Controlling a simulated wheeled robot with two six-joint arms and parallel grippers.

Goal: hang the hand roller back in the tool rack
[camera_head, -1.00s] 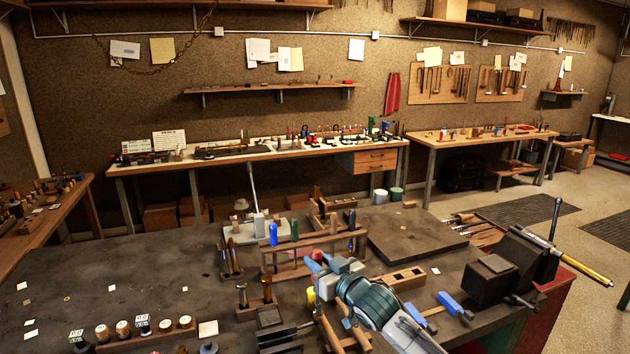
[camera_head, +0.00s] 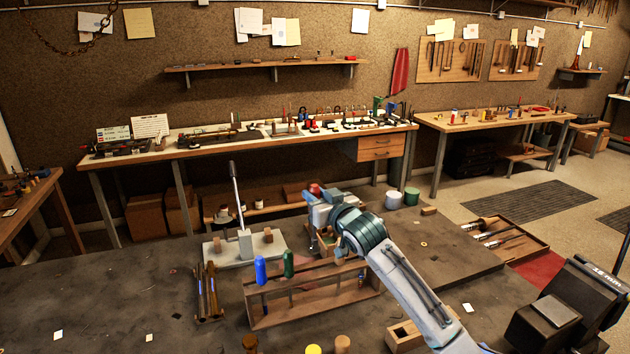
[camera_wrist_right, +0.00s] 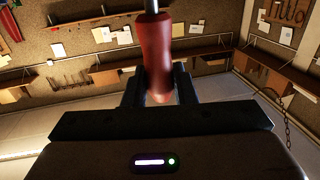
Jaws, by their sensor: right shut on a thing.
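The tool rack (camera_head: 300,316) is a low wooden stand in the middle of the dark bench in the head view. A blue-handled tool (camera_head: 261,270) and a green-handled tool (camera_head: 288,263) stand upright in its left half. My right gripper (camera_head: 318,202) is raised beyond the rack's right end. In the right wrist view, it is shut on the red handle of the hand roller (camera_wrist_right: 156,45), between its two dark fingers. A dark shaft shows at the picture's top; the roller's head is out of view. A bit of red (camera_head: 314,189) shows at the gripper in the head view. My left gripper is out of view.
A grey base plate with an upright lever (camera_head: 238,205) stands behind the rack. A holder with slim tools (camera_head: 208,292) stands to its left. A tray of tools (camera_head: 510,240) and a black vise-like block (camera_head: 560,310) are on the right. The bench's left part is mostly clear.

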